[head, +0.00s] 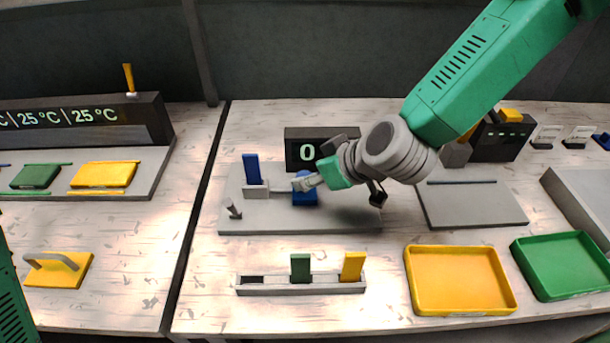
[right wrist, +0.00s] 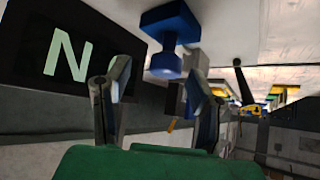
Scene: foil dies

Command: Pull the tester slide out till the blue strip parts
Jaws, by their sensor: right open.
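The tester is a grey plate (head: 345,218) with a dark display (head: 308,136) reading 0 behind it. An upright blue piece (head: 251,168) stands in a grey block (head: 256,191) on its left part. In the right wrist view, the gripper (right wrist: 158,95) is open, with a blue spool-shaped piece (right wrist: 168,25) showing between and beyond the fingertips. I cannot tell the slide from the strip, nor whether the fingers touch anything. My left gripper is out of view.
A grey rack (head: 300,289) holds a green piece (head: 300,267) and a yellow piece (head: 353,266) in front. A yellow tray (head: 410,283) and a green tray (head: 530,272) lie to the right. A small grey peg (head: 233,209) stands at the plate's left edge.

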